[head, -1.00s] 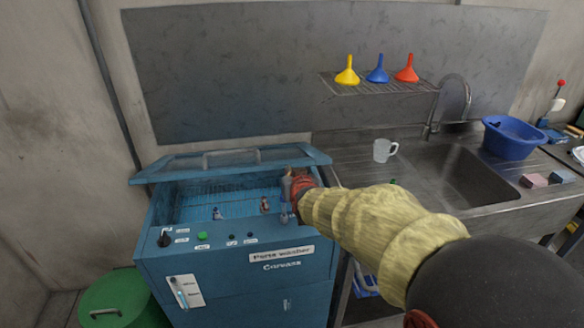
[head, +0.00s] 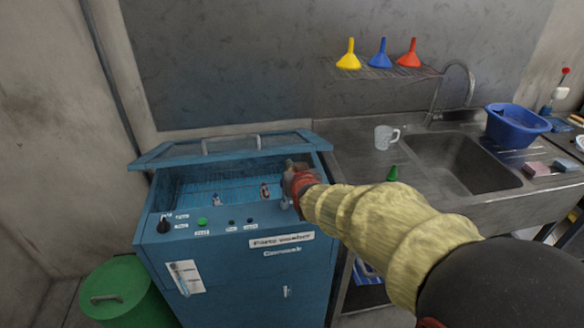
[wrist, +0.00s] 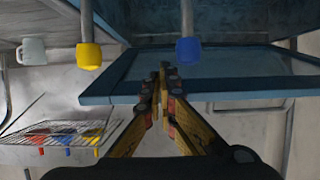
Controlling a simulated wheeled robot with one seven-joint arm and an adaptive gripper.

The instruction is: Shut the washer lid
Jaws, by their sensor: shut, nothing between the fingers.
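The blue parts washer (head: 240,275) stands at left centre in the head view, with its tub open at the top. Its lid (head: 180,152) is raised at the back, a blue frame around a darker panel with a grey handle (head: 231,143). My gripper (head: 287,185) is at the right front of the tub opening, in front of the lid; in the head view its fingers are partly hidden by my wrist. In the wrist view my gripper (wrist: 160,75) is shut and empty, its fingertips in front of a blue-framed panel that looks like the lid (wrist: 230,72). Contact is unclear.
Small parts (head: 265,190) lie in the tub. A sink counter (head: 355,185) adjoins at right, with a mug (head: 384,135), a small green object (head: 392,173) and a blue basin (head: 515,127). A funnel rack (head: 385,72) is above. A green bin (head: 125,290) stands at left.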

